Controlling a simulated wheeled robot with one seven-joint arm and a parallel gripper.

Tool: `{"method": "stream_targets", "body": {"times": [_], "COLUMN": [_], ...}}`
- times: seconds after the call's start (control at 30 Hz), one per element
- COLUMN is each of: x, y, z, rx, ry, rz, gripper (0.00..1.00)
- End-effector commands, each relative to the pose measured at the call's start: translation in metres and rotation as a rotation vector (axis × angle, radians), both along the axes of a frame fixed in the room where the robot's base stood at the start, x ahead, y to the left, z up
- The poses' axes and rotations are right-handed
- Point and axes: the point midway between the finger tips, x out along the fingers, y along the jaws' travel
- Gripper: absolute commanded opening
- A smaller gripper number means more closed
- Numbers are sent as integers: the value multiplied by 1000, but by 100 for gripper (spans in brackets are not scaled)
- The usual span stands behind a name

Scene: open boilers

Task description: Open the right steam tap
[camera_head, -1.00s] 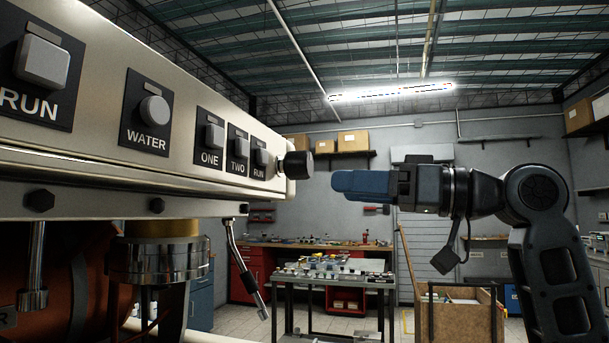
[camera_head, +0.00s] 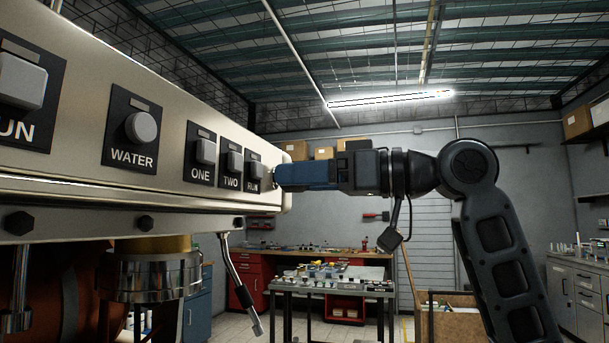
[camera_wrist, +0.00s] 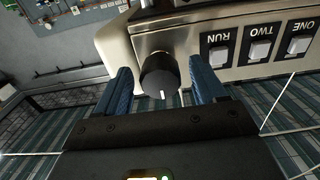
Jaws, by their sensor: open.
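The right steam tap is a round black knob with a white mark (camera_wrist: 160,76) on the end face of the steel machine, seen in the wrist view. My gripper (camera_wrist: 160,90) is open, with one blue finger on each side of the knob. In the head view my gripper (camera_head: 280,175) reaches the machine's right end from the right and hides the knob.
The machine's front panel (camera_head: 75,165) carries WATER, ONE, TWO and RUN buttons. A steel steam pipe (camera_head: 240,285) hangs below it. A workbench (camera_head: 330,290) stands farther back. Open room lies right of the machine.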

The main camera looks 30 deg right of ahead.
Motion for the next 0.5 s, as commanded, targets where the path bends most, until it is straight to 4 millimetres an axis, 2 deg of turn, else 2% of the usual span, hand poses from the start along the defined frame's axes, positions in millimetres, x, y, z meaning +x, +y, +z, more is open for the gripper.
{"method": "stream_targets", "body": {"times": [0.27, 0.5], "x": [1, 1], "y": [1, 1], "z": [0, 0], "rx": [0, 0], "ry": [0, 0], "rz": [-1, 0], "gripper": [69, 46]}}
